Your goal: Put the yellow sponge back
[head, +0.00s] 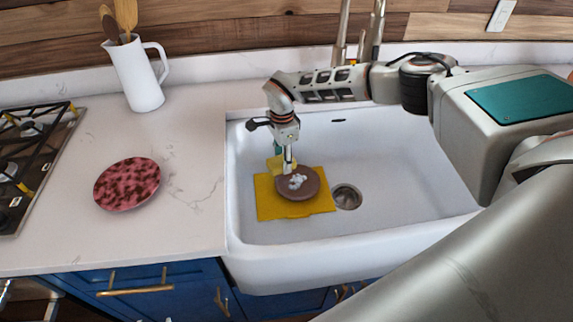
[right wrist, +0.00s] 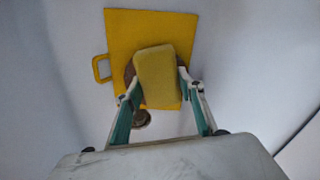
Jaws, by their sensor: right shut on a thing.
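The yellow sponge (right wrist: 157,77) is between the two fingers of my right gripper (right wrist: 158,88) in the right wrist view. The fingers are shut on its sides. In the head view my right gripper (head: 285,163) reaches down into the sink, and a bit of the sponge (head: 274,163) shows beside the fingers. Below it a brown round dish (head: 311,186) with a white patch lies on a yellow board (head: 268,207). I cannot tell how high the sponge is above the dish. My left gripper is not in view.
The white sink (head: 400,175) has a drain (head: 347,196) right of the board and a faucet (head: 372,35) behind. On the left counter are a red mottled plate (head: 127,184), a white pitcher (head: 136,77) with wooden utensils, and a stove (head: 25,150). Counter between plate and sink is clear.

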